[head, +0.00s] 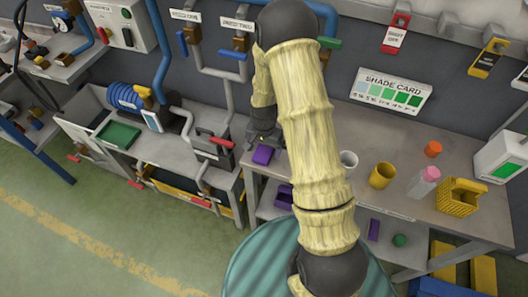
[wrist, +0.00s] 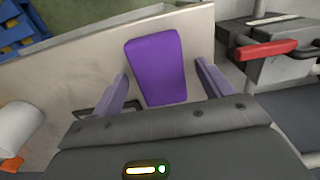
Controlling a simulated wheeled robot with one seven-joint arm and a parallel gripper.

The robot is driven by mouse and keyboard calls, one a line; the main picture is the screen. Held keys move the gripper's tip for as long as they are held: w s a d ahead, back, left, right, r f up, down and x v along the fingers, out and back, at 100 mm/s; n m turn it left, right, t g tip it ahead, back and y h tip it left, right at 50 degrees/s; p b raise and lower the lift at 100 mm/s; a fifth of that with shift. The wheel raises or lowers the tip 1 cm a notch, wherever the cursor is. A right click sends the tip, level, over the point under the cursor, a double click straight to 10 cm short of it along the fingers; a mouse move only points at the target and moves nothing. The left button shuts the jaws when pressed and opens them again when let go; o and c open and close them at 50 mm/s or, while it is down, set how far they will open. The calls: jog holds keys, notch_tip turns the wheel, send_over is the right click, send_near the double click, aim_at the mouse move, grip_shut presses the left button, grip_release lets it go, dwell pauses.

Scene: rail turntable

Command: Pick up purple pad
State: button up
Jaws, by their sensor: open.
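The purple pad (head: 263,155) lies on the grey bench near its left end. In the wrist view the purple pad (wrist: 156,60) lies flat on the pale bench top, between and partly beyond my fingers. My gripper (wrist: 163,82) is open, with one finger to each side of the pad and no visible contact. Its height above the bench is hard to tell. In the head view my gripper (head: 264,135) is just behind the pad, partly hidden by my arm.
A red-handled valve (wrist: 265,50) is close on the right in the wrist view. A purple block (head: 374,229) is on the lower shelf.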

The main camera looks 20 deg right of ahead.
aim_at(264, 150)
jog(key=c, duration=1.1)
jog(key=shift+o, duration=0.2)
notch_tip(264, 150, up, 10)
jog(key=b, duration=0.1)
jog(key=shift+b, duration=0.4)
jog(key=shift+o, duration=0.7)
jog(key=shift+c, duration=0.3)
jog(key=shift+p, duration=0.45)
